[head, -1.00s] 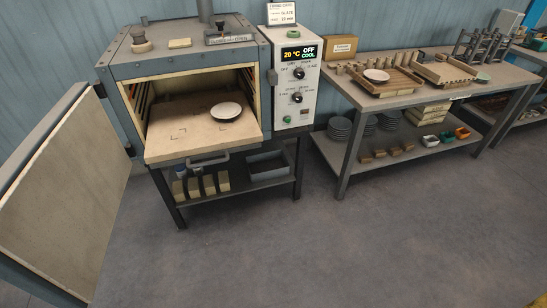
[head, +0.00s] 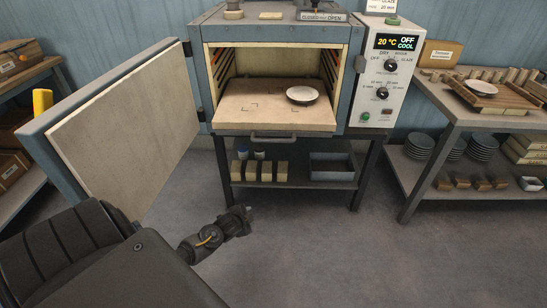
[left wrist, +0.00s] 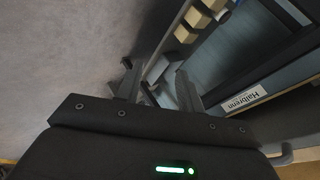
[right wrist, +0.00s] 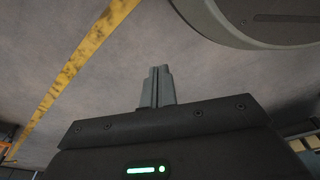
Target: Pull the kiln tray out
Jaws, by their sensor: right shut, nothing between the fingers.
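The kiln tray (head: 250,112) is a pale slab with corner marks, lying in the open kiln (head: 222,130) with its front edge at the mouth. A grey bar handle (head: 275,138) is on its front. A white plate (head: 302,95) rests on the tray at right. My left arm (head: 215,237) reaches in from lower left in the head view, apart from the tray. In the left wrist view my left gripper (left wrist: 154,72) is open and empty, facing the floor and kiln stand. My right gripper (right wrist: 160,70) is shut and empty over bare floor, outside the head view.
The kiln door (head: 130,130) stands wide open at left. Under the kiln is a shelf with pale blocks (head: 265,171) and a grey bin (head: 332,168). A control box (head: 388,75) is at right, beside a workbench (head: 445,100). Floor before the kiln is clear.

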